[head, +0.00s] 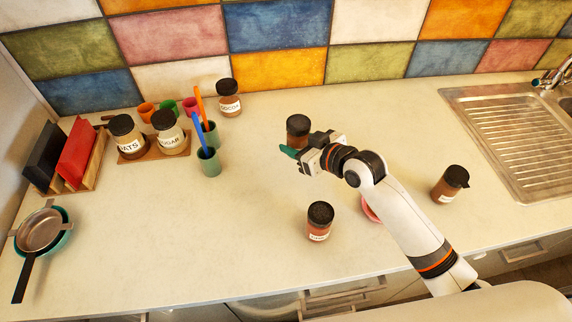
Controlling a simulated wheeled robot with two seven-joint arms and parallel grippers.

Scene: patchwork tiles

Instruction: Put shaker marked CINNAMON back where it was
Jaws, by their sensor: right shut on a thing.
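My right gripper (298,151) is shut on a dark-lidded brown shaker (297,130) near the middle of the counter. The shaker looks upright, its lower part is hidden by the gripper, and no label shows on it. I cannot tell whether its base touches the counter. A second brown shaker (319,224) stands in front, its small label not clearly readable. A third shaker (447,186) stands at the right, its label mostly turned away. A jar marked COCOA (229,103) stands at the back. My left gripper is not in view.
OATS (130,142) and SUGAR (169,136) jars stand on a wooden board at the left. A green cup (208,165) holds utensils. A pink dish (369,209) is partly behind my right arm. A sink (520,140) is at the right.

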